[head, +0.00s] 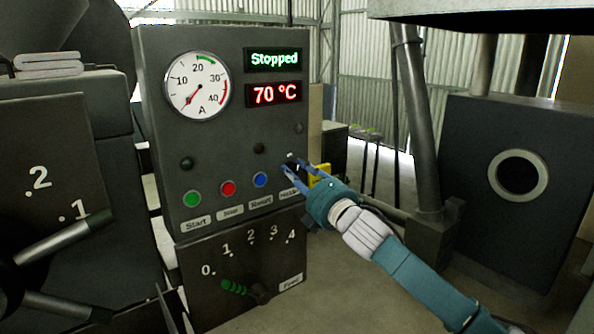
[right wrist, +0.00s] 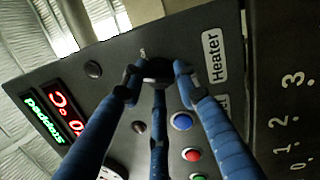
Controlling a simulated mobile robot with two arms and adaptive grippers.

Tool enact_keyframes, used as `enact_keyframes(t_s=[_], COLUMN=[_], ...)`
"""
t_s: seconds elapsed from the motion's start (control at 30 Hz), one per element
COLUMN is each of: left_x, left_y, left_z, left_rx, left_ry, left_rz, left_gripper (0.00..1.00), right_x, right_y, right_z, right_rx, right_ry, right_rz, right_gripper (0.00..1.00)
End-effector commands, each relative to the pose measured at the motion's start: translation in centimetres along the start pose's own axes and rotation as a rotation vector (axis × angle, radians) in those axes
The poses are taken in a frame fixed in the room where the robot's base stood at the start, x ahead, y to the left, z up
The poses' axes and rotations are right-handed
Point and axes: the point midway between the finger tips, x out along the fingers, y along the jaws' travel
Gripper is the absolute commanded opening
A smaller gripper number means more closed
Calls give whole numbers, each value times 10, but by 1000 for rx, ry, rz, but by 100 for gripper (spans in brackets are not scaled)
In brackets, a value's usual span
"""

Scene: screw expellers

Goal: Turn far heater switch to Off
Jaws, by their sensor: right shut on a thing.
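The heater switch (right wrist: 157,70) is a dark round knob on the grey control panel (head: 240,130). In the right wrist view the "Heater" label (right wrist: 212,57) is beside it. My right gripper (head: 295,168) has its blue fingers closed around the knob, also seen in the right wrist view (right wrist: 157,80). The fingers hide much of the switch in the head view, and I cannot clearly read its pointer position. The panel displays read "Stopped" (head: 273,58) and "70 °C" (head: 274,93). My left gripper is not in view.
Blue (head: 260,180), red (head: 228,188) and green (head: 192,198) buttons sit left of the switch. A dark machine with a round opening (head: 520,174) stands at right. Floor between is open.

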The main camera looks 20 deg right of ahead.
Motion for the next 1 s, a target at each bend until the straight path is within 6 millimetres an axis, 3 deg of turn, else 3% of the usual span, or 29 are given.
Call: enact_keyframes(t_s=[0.5, 1.0], left_x=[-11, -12], left_y=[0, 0], left_z=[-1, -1], left_rx=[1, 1], left_ry=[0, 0], left_rz=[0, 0], left_gripper=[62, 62], right_x=[0, 0], right_y=[-3, -4], right_z=[1, 1], right_rx=[-342, -412], right_ry=[25, 30], right_rz=[46, 56], right_gripper=[4, 5])
